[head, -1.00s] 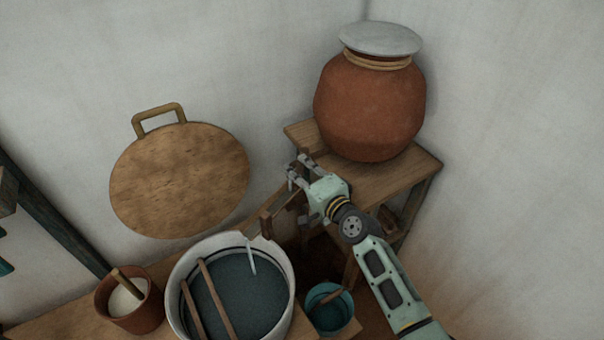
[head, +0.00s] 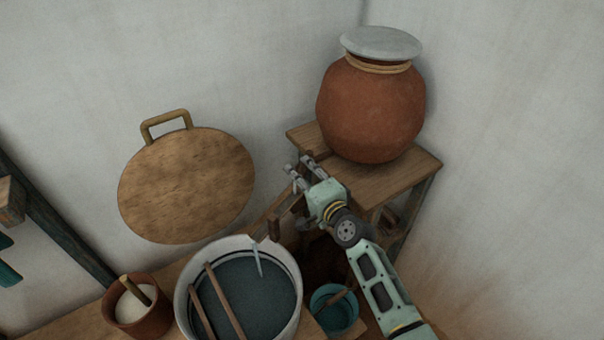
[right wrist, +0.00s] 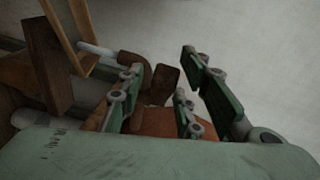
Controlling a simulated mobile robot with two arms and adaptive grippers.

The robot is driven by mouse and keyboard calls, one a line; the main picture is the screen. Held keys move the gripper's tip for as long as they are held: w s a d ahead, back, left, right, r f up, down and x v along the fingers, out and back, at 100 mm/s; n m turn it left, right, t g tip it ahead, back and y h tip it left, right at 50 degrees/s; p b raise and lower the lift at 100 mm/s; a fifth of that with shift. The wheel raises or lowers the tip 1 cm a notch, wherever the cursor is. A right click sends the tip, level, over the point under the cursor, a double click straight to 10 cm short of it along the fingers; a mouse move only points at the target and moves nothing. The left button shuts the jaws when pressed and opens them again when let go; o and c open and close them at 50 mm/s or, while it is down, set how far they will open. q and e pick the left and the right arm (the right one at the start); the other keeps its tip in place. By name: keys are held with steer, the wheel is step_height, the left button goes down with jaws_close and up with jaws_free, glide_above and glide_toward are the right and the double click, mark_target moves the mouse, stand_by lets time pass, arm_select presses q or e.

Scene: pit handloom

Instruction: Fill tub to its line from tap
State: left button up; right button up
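The white tub (head: 290,258) stands at the bottom of the head view, holding dark bluish liquid (head: 256,300). A thin dark line runs around its inner wall just above the liquid. A pale stream of water (head: 258,262) falls into it from the brown tap (head: 274,229) at its back right edge. My right gripper (head: 300,168) is beside the tap, in front of the stand. In the right wrist view its fingers (right wrist: 160,76) are apart, with the tap's wooden handle (right wrist: 166,82) beyond the gap; contact cannot be told. My left gripper is not in view.
Two wooden sticks (head: 224,300) lie across the tub. A clay pot (head: 138,308) with white contents is left, a teal bucket (head: 335,313) right. A large lidded clay jar (head: 370,110) stands on a wooden stand (head: 400,178). A round wooden lid (head: 188,185) leans against the wall.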

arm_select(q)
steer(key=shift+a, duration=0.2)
arm_select(e)
steer(key=shift+o, duration=0.2)
steer(key=shift+r, duration=0.1)
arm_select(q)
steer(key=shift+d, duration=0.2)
arm_select(e)
steer(key=v, duration=1.2)
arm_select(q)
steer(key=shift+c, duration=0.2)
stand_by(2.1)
